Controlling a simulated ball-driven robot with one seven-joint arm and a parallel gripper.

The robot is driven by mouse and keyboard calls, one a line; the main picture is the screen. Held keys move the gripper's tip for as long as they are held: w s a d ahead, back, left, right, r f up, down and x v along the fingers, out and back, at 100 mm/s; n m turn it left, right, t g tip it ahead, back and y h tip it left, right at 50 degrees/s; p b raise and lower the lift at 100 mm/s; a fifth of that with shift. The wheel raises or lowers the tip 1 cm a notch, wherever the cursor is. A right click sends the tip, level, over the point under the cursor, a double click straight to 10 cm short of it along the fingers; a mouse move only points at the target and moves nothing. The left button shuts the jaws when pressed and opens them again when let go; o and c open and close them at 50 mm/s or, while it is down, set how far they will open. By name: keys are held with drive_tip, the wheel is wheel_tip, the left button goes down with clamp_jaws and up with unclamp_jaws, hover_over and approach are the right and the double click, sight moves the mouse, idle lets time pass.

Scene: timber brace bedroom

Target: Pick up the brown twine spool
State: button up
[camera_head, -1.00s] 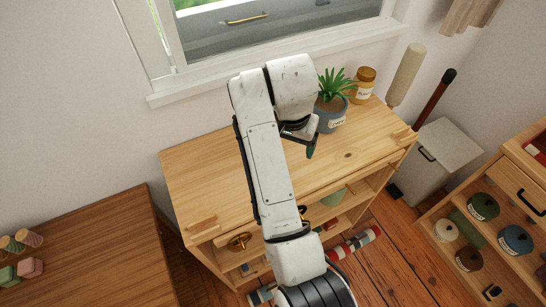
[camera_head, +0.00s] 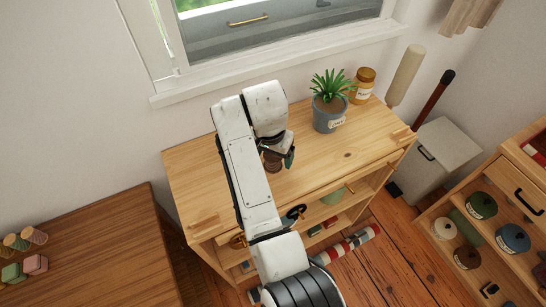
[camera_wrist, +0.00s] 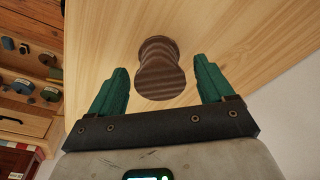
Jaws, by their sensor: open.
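The brown twine spool (camera_wrist: 160,68) stands on the light wooden cabinet top. In the wrist view it lies between and just beyond the two green fingertips, with a gap on each side. In the head view the brown spool (camera_head: 272,163) shows partly, below the wrist and beside a finger; the rest is hidden by my arm. My gripper (camera_wrist: 162,82) is open and empty. In the head view my gripper (camera_head: 281,159) is over the middle of the cabinet top.
A window sill (camera_head: 280,62) runs behind. Bare top lies right of my gripper.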

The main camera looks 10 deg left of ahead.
drive_tip(key=shift+w+f, duration=0.15)
drive_tip(key=shift+f, duration=0.8)
drive_tip(key=c, duration=1.1)
